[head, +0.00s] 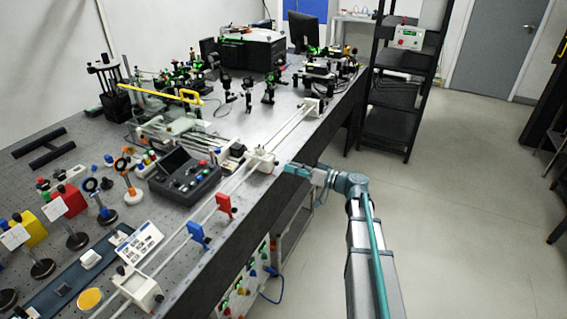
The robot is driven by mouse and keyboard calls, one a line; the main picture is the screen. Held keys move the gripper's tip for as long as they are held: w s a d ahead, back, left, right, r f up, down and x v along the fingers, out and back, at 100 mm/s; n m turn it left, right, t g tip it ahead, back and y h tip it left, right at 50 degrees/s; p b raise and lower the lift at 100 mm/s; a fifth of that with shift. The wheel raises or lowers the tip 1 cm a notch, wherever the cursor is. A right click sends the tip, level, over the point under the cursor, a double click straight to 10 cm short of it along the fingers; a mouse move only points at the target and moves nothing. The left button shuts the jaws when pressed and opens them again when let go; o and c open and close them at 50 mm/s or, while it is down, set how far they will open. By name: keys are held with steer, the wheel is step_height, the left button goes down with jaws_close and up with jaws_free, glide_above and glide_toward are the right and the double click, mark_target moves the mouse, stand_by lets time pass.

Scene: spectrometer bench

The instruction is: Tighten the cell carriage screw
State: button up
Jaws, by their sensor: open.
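A long twin-rod rail (205,222) runs along the front edge of the bench. A small white block (262,161) sits on it near the middle and looks like the cell carriage. Its screw is too small to make out. My gripper (287,169), teal and grey, reaches in from the right, just right of the white block and close to the bench edge. It is open and appears empty; I cannot tell whether it touches the block.
White end blocks hold the rail at the near end (139,287) and far end (313,107). Red (225,205) and blue (198,235) pieces stand beside the rail. Optics crowd the bench (240,118). The floor (470,220) right is clear.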

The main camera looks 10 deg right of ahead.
mark_target(276, 163)
steer(key=shift+p+x, duration=0.4)
steer(key=shift+x, duration=1.55)
jaws_close()
